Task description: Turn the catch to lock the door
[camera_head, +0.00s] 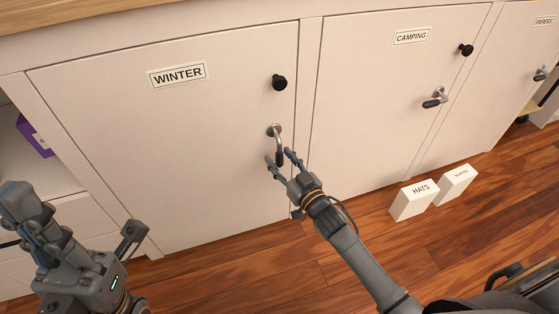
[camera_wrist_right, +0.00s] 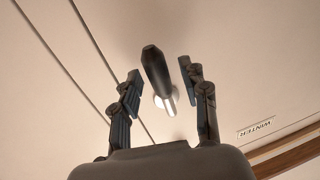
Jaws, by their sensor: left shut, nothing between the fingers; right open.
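The WINTER door (camera_head: 190,140) stands closed in its frame in the head view. Its catch (camera_head: 277,141) is a metal lever with a dark grip, hanging down from its pivot below a black knob (camera_head: 279,82). My right gripper (camera_head: 281,162) is open at the catch's lower end. In the right wrist view, the catch's dark grip (camera_wrist_right: 156,68) shows between the two spread fingers (camera_wrist_right: 162,83), with a gap on each side. My left gripper (camera_head: 18,205) is shut and empty at the lower left, away from the door's catch.
The CAMPING door (camera_head: 385,100) to the right has its own knob and lever (camera_head: 435,98). White boxes labelled HATS (camera_head: 413,200) and another (camera_head: 456,185) stand on the wooden floor. An open shelf with a purple box (camera_head: 35,137) is at the left.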

